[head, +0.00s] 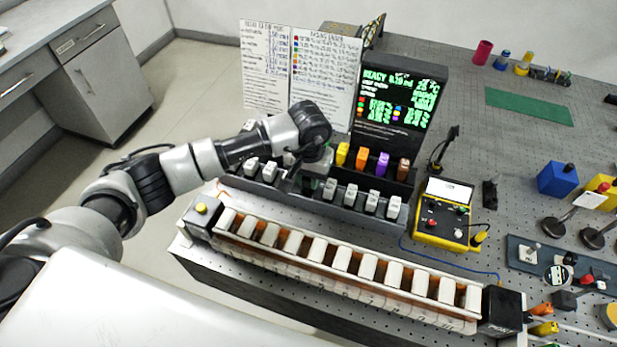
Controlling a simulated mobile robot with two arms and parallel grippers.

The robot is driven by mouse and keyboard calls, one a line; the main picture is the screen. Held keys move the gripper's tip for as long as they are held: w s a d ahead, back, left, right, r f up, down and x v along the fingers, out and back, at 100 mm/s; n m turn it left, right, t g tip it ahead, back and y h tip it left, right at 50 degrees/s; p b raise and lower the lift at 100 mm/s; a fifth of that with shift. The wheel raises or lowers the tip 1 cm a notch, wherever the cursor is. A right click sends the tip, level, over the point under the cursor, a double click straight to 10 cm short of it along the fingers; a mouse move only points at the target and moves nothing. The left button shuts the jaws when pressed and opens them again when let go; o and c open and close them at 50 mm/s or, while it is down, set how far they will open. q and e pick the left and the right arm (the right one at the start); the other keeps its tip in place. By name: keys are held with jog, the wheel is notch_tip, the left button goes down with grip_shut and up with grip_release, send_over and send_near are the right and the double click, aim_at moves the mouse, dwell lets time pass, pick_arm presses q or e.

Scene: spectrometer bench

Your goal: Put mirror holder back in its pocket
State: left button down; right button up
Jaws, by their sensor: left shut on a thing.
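My left gripper (297,178) hangs over the back rack, behind the long front row of white blocks. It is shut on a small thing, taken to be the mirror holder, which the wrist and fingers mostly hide. Its shape and any contact with the rack cannot be told. The back rack (352,210) has a row of white-topped pieces to the left and right of the gripper. The part of the rack directly under the gripper is hidden, so I cannot make out a pocket there. My right gripper is not in view.
A long rack of white blocks (340,258) lies in front. Orange, purple and yellow pieces (362,158) stand behind the gripper, below a lit display (395,100). A yellow meter box (447,215) stands right. The perforated bench (480,140) has free room beyond.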

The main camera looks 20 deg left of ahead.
pick_arm(q)
jog(key=shift+f, duration=0.9)
jog(key=c, duration=1.4)
grip_release()
jog(key=o, duration=0.4)
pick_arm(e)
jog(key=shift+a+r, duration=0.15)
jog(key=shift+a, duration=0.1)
